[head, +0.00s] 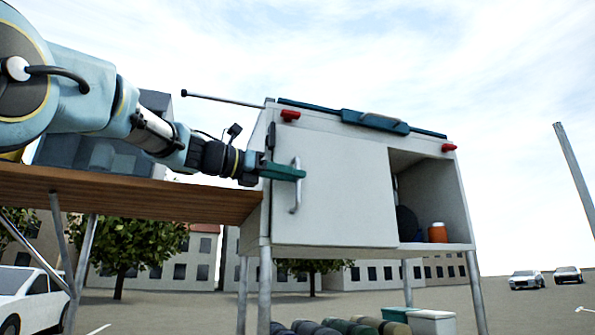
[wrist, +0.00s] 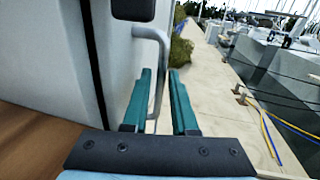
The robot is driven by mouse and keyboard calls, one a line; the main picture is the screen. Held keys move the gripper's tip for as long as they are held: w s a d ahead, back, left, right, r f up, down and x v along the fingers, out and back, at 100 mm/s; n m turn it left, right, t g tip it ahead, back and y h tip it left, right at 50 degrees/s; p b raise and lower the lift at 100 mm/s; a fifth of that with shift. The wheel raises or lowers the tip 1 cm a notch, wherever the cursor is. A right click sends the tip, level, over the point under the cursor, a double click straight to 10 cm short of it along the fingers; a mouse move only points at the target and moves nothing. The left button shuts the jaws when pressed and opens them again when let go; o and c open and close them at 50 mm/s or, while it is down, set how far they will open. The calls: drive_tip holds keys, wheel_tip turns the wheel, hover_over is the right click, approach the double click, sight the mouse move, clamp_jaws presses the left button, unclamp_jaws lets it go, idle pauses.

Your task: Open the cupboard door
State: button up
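The cupboard (head: 432,182) is a pale box on metal legs. Its door (head: 345,190) covers the left part of the front and looks shut in the head view. In the wrist view a dark seam runs along the edge of the door (wrist: 118,60). A vertical grey bar handle (head: 294,198) is near the door's left edge; it also shows in the wrist view (wrist: 163,50). My gripper (head: 300,174) reaches in from the left at the handle. In the wrist view my gripper's teal fingers (wrist: 161,100) are apart, with the handle between them and space beside it.
A wooden tabletop (head: 130,192) lies left of the cupboard, under my arm. The open right compartment holds an orange jar (head: 438,232) and a dark round thing (head: 407,222). A teal bar fitting (head: 376,121) sits on top. Boxes (head: 432,322) stand beneath. The space before the door looks clear.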

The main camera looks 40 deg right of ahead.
drive_tip(key=shift+s+d, duration=0.2)
drive_tip(key=shift+d, duration=0.85)
clamp_jaws()
idle(0.7)
